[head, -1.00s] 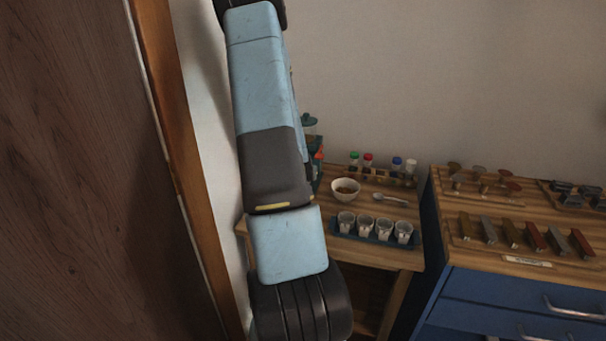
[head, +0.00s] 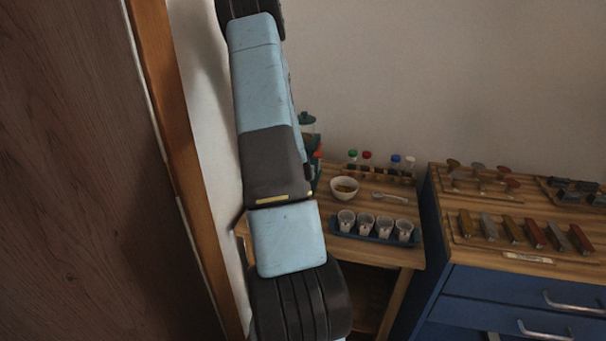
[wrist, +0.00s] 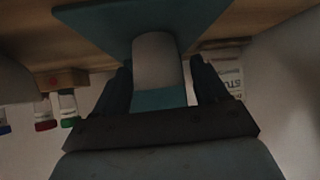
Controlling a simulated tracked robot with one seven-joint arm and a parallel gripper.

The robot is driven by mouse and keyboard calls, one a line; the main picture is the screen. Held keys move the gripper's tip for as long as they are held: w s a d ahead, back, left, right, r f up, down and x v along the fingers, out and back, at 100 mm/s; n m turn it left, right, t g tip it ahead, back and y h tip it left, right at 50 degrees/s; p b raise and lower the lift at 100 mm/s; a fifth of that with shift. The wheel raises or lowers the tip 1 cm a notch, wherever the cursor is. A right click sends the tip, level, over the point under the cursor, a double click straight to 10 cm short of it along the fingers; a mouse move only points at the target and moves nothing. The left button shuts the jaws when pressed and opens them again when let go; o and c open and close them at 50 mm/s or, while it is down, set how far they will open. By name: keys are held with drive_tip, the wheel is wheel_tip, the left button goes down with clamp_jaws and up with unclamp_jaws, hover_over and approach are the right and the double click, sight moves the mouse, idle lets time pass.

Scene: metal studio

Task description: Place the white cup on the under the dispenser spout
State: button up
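The white cup (wrist: 158,62) is between the two fingers of my gripper (wrist: 160,84) in the wrist view, which looks upside down. More teal shows behind the cup's rim. In the head view the dispenser (head: 307,124) is mostly hidden by my arm. My gripper and the cup are hidden there, and the spout is not visible.
The wooden table (head: 385,257) carries a bowl (head: 344,192), a spoon (head: 391,197), a tray of small cups (head: 372,238) and bottles with coloured caps (head: 366,160). A blue cabinet (head: 480,302) stands at right, a wooden panel (head: 75,170) at left.

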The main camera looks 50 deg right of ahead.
drive_tip(key=shift+o, duration=0.4)
drive_tip(key=shift+a+r, duration=0.15)
drive_tip(key=shift+r, duration=0.05)
drive_tip(key=v, duration=1.1)
drive_tip(key=shift+s+a+r, duration=0.15)
drive_tip(key=shift+s+a, duration=0.05)
drive_tip(key=shift+a, duration=0.05)
